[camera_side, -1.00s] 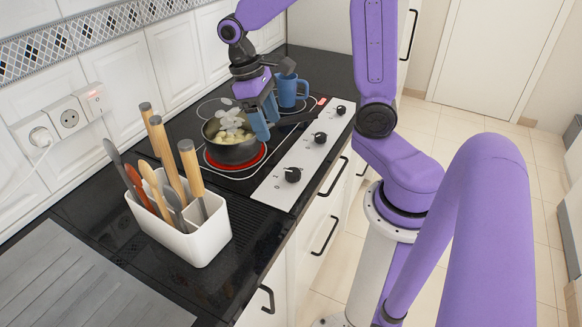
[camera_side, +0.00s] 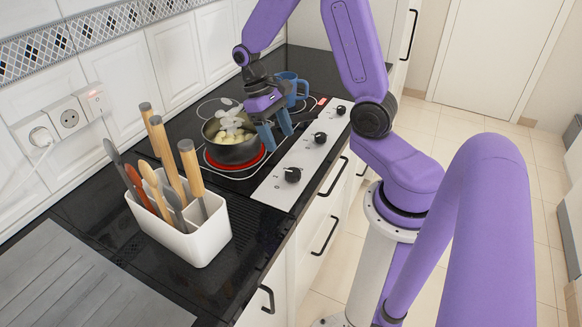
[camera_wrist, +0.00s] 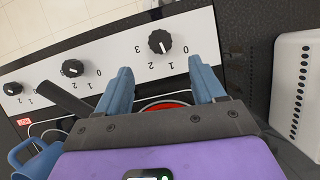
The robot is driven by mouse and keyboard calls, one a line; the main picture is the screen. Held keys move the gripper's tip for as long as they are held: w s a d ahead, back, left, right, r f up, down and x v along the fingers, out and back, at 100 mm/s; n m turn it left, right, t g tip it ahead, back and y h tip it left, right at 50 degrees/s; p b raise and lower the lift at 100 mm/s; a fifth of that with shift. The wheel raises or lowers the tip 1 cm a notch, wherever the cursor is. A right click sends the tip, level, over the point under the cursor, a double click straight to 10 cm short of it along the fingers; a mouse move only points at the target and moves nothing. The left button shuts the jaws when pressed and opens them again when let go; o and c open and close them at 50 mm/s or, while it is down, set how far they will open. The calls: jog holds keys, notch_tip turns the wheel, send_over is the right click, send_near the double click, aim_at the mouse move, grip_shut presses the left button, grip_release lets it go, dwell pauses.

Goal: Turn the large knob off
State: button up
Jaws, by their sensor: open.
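The white control strip (camera_side: 306,155) carries three black knobs. The nearest knob (camera_side: 292,175) looks the largest; in the wrist view this knob (camera_wrist: 160,42) is just beyond and between my fingertips, its white mark pointing down toward the 1 and 2 labels. The middle knob (camera_side: 320,138) and far knob (camera_side: 341,110) are farther along the strip; they also show at left in the wrist view. My gripper (camera_side: 276,130) is open and empty, over the hob between the pan and the strip. It touches no knob that I can see.
A pan (camera_side: 233,150) with pale food sits on a glowing red burner (camera_side: 236,166); its dark handle (camera_wrist: 68,98) reaches toward the strip. A blue mug (camera_side: 292,88) stands behind my gripper. A white utensil holder (camera_side: 195,245) stands at the near left of the hob.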

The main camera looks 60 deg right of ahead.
aim_at(293, 172)
jog(key=x, duration=1)
jog(key=shift+f, duration=0.15)
jog(key=c, duration=1.1)
